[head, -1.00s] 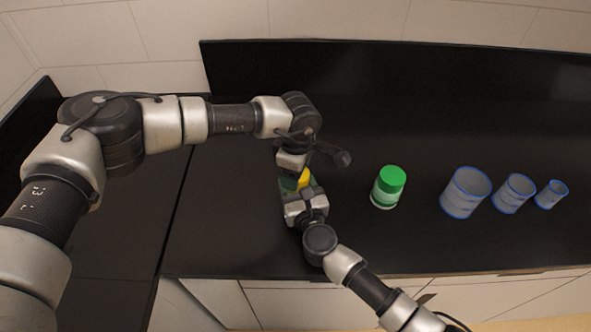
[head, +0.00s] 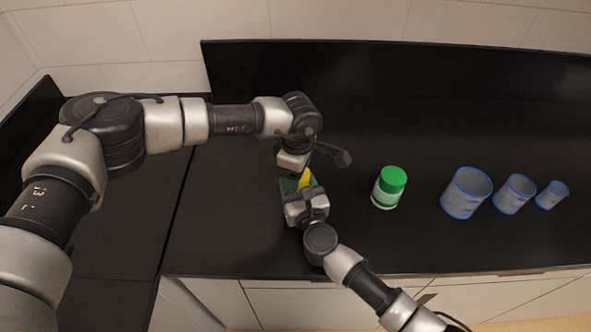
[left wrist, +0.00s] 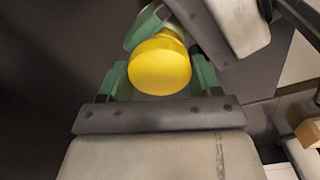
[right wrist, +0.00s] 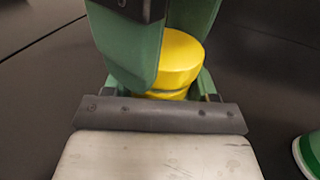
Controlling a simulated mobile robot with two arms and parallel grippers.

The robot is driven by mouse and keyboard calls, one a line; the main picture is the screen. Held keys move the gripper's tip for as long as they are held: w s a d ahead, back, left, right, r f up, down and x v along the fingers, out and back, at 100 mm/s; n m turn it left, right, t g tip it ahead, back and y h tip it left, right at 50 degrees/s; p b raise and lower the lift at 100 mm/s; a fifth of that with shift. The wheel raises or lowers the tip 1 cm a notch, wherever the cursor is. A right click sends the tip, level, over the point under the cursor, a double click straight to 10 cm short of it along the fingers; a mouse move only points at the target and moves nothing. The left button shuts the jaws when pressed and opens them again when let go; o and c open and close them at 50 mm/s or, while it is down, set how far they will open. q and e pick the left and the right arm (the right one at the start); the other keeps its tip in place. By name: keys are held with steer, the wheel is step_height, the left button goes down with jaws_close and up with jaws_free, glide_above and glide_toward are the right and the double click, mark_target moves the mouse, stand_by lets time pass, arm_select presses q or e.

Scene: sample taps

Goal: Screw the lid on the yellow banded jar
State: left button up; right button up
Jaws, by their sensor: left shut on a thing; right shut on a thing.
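The yellow lid (head: 305,179) shows as a small patch between my two grippers in the head view. In the left wrist view the yellow lid (left wrist: 160,66) lies between the green fingers of my left gripper (left wrist: 161,75), which is shut on it from above. In the right wrist view the lid (right wrist: 182,58) sits above the yellow banded jar (right wrist: 168,94), with a thin seam between them. My right gripper (right wrist: 160,85) is shut around the jar from the front, below the left fingers. Most of the jar is hidden by the fingers. I cannot tell how tight the lid sits.
Further right stand three empty blue-rimmed beakers (head: 466,193) of falling size. The black counter (head: 230,220) is clear left and in front, with a raised back panel (head: 400,70) behind.

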arm_select(q)
steer(key=shift+s+a+f, duration=0.1)
steer(key=shift+a+f, duration=0.05)
steer(key=shift+f, duration=0.25)
steer(key=shift+s+a+f, duration=0.1)
steer(key=shift+f, duration=0.3)
arm_select(e)
steer(key=shift+w+r, duration=0.1)
steer(key=shift+r, duration=0.25)
arm_select(q)
steer(key=o, duration=0.6)
steer(key=shift+d, duration=0.1)
steer(key=shift+r, duration=0.1)
step_height(320, 180, up, 4)
steer(key=shift+w+d+f, duration=0.1)
steer(key=shift+d+f, duration=0.05)
steer(key=shift+f, duration=0.05)
arm_select(e)
steer(key=shift+w+d+f, duration=0.2)
steer(key=shift+f, duration=0.05)
arm_select(q)
steer(key=shift+r, duration=0.3)
arm_select(e)
steer(key=shift+s+a, duration=0.1)
steer(key=shift+s, duration=0.05)
arm_select(q)
steer(key=c, duration=1)
